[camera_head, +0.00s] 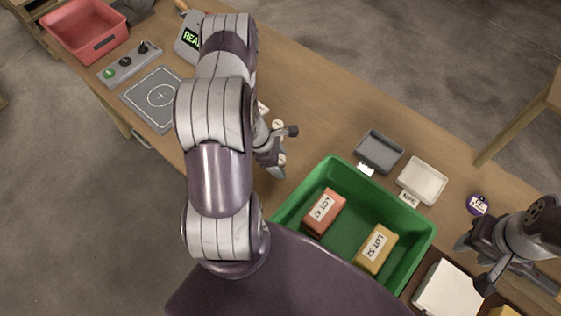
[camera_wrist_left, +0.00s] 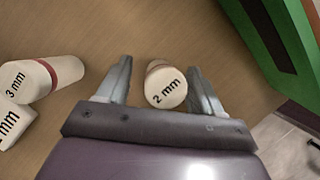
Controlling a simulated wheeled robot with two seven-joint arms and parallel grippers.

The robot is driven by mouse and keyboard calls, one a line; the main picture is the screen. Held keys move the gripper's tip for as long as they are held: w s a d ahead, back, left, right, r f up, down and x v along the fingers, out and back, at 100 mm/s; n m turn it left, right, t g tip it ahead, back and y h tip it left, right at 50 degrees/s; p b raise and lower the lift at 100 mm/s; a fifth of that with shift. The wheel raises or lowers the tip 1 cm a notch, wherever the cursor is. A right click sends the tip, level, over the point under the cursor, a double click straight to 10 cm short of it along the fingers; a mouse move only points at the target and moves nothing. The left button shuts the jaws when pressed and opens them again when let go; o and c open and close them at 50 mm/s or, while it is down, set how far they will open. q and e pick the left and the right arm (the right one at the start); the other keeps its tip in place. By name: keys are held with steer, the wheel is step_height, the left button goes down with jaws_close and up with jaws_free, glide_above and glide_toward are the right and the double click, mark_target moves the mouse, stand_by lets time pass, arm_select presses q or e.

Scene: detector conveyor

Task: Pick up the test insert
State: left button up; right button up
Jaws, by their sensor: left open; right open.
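A pale cylindrical insert marked "2 mm" (camera_wrist_left: 166,88) lies between the fingers of my left gripper (camera_wrist_left: 159,68) in the left wrist view. The fingers are open on either side of it, and I cannot tell whether either touches it. A white insert marked "3 mm" with a red band (camera_wrist_left: 42,78) lies to the left. Another white piece, its label partly cut off (camera_wrist_left: 14,122), sits at the left edge. In the head view my left gripper (camera_head: 281,150) is low over the table, partly hiding the small white pieces. My right gripper (camera_head: 474,263) is open and empty at the right.
A green crate (camera_head: 424,240) holds a red "LOT 47" box (camera_head: 323,212) and a yellow "LOT 52" box (camera_head: 376,250). A grey tray (camera_head: 379,150), a white tray (camera_head: 423,180) and a purple round item (camera_head: 477,205) lie beyond. A red bin (camera_head: 85,30) stands far left.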

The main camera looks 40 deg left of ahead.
arm_select(q)
steer(key=shift+s+d+f, duration=0.1)
steer(key=shift+s+f, duration=0.05)
steer(key=shift+f, duration=0.25)
steer(key=shift+d, duration=0.1)
steer(key=c, duration=0.8)
steer(key=shift+c, duration=1.4)
arm_select(e)
steer(key=shift+s+r, duration=0.1)
steer(key=shift+s, duration=0.15)
arm_select(q)
steer(key=shift+r, duration=0.1)
